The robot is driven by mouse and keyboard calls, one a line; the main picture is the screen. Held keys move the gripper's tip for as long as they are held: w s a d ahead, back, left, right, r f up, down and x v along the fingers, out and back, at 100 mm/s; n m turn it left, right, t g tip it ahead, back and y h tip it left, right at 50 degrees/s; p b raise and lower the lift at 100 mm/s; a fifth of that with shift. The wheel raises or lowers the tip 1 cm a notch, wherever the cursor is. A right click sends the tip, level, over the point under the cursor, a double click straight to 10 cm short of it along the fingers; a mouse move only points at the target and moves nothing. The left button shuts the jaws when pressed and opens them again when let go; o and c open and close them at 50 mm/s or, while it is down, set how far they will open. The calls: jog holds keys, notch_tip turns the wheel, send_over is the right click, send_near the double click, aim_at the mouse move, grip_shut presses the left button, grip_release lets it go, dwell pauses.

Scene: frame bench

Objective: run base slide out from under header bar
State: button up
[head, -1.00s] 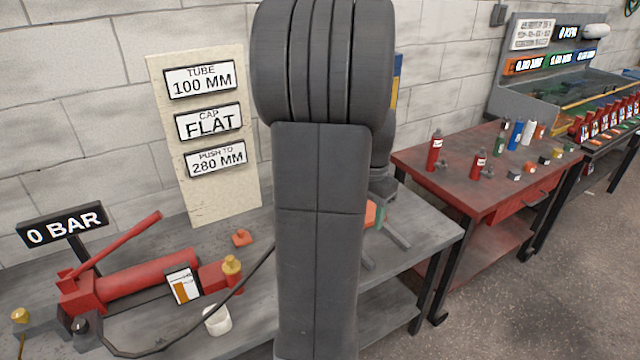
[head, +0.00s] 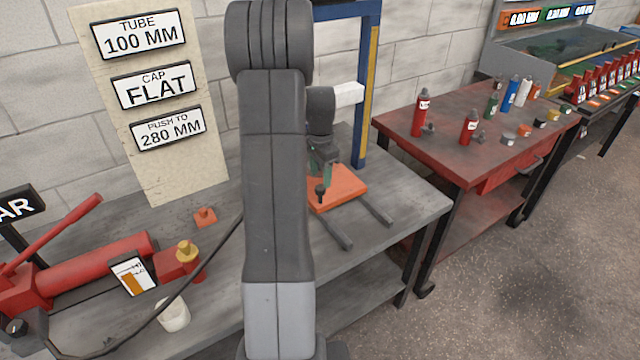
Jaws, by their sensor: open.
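The base slide, seen as a flat orange plate (head: 346,188), lies on the grey bench beside the blue frame's post. A small dark upright knob (head: 320,193) stands at its left front edge. The header bar (head: 345,10) is the blue crosspiece at the top of the frame, cut off by the picture's edge. My gripper (head: 321,174) is open, low over the slide's left side, close to the knob. My arm hides part of it, and I cannot tell whether it touches the knob.
Two grey rails (head: 334,230) reach toward the bench's front edge. A red hand pump (head: 100,270) with a hose and a white cup (head: 172,314) are at left. A sign board (head: 150,100) stands behind. A red table (head: 455,150) with bottles is at right, with open floor in front.

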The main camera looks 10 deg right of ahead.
aim_at(320, 187)
jog(key=shift+f, duration=2.15)
jog(key=shift+c, duration=0.4)
grip_shut()
